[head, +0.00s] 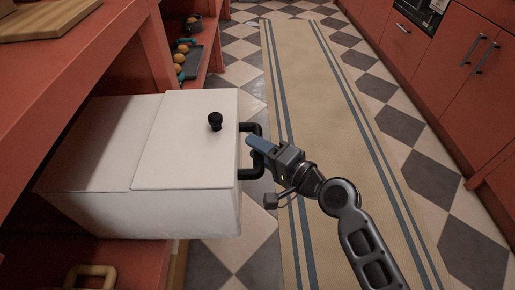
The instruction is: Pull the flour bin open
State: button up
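The flour bin is a white box (185,155) with a two-part lid, on the left of the head view. It sticks out from the red shelving over the floor side. A black knob (215,121) stands on its lid. A black bracket handle (250,174) is on its right-hand end. My gripper (256,146) is at the handle, with one blue finger crossing the upright bar. It looks shut on the bar; the other finger is mostly hidden. No label shows on the bin.
The red shelving (115,45) holds a wooden board (45,18) on top and a dark tray (190,62) of round orange items behind the bin. A beige striped runner (315,85) lies on the checkered floor. Red cabinets (470,70) line the right. The aisle is clear.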

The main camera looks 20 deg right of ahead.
jog(key=shift+o, duration=0.9)
jog(key=v, duration=0.7)
jog(key=shift+s+d, duration=0.15)
jog(key=shift+s, duration=0.2)
